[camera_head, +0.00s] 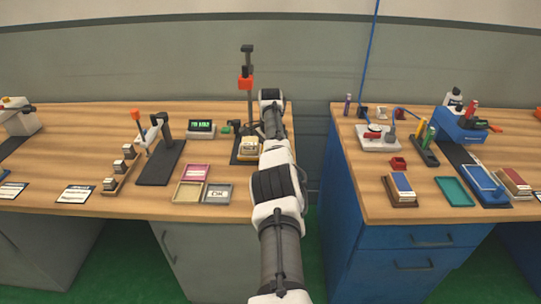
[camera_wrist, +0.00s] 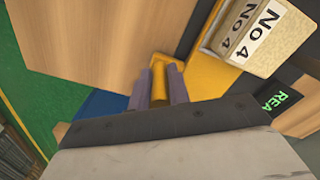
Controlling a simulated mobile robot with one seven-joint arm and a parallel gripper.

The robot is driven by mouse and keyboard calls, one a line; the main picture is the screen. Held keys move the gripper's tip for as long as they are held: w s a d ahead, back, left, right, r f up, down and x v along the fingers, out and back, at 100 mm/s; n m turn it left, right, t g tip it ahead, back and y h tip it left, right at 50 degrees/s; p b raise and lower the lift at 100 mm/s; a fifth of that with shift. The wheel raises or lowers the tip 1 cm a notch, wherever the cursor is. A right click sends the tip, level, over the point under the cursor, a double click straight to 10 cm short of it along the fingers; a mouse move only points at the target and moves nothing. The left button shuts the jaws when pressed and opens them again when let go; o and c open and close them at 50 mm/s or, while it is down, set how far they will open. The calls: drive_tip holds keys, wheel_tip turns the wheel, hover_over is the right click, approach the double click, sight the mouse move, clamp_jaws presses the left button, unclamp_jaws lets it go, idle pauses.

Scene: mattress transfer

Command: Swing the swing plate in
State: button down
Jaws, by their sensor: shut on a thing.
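In the wrist view my gripper (camera_wrist: 163,80) is shut on a small yellow handle (camera_wrist: 159,76), which stands upright between its two grey fingers. A yellow strip (camera_wrist: 202,35), which may be the swing plate, runs beside a tan block (camera_wrist: 268,40) marked "No 4". I cannot tell whether the handle joins that strip. In the head view my arm reaches over the front of the left bench, and its links hide the gripper and the handle. The block (camera_head: 249,146) sits in a dark fixture (camera_head: 238,160) just left of my arm.
A green-lit display (camera_head: 201,127), a pink tray (camera_head: 196,172) and an "OK" tray (camera_head: 217,193) lie left. A gap separates the left bench from the blue bench (camera_head: 430,205) on the right.

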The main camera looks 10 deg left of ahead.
drive_tip(key=shift+w+r, duration=0.1)
drive_tip(key=shift+r, duration=0.15)
drive_tip(key=c, duration=1.3)
unclamp_jaws()
drive_tip(key=shift+f, duration=0.15)
wheel_tip(320, 180, up, 12)
drive_tip(key=p, duration=0.3)
drive_tip(key=shift+r, duration=0.2)
drive_tip(key=shift+r+p, duration=0.7)
drive_tip(key=shift+p, duration=0.25)
